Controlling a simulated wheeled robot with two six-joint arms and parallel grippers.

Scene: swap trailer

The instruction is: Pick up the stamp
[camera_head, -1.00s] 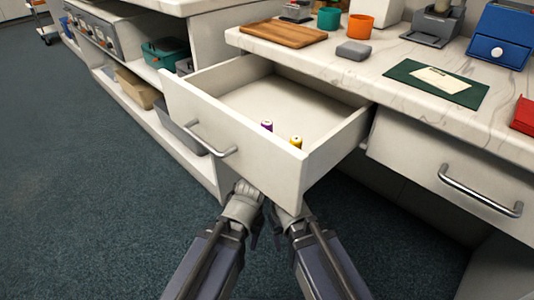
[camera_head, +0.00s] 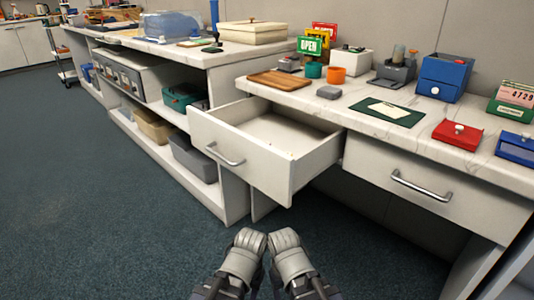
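I cannot clearly identify the stamp. A grey stand (camera_head: 392,74) with an upright knob-like part sits at the back of the right counter, and a dark-based item with a blue upright handle (camera_head: 213,22) stands on the left counter; either could be it. The drawer (camera_head: 240,160) below the counter is pulled open; part of its floor is hidden by its front. My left gripper (camera_head: 250,238) and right gripper (camera_head: 284,237) are side by side at the bottom, in front of and below the drawer, apart from the counter items. Their fingertips are not clear.
On the counter (camera_head: 350,100) are a wooden board (camera_head: 280,80), grey block (camera_head: 329,92), green mat (camera_head: 388,111), orange cup (camera_head: 336,75), blue box (camera_head: 443,77) and red box (camera_head: 457,134). A closed drawer (camera_head: 435,185) is right. The floor (camera_head: 120,220) is clear at left.

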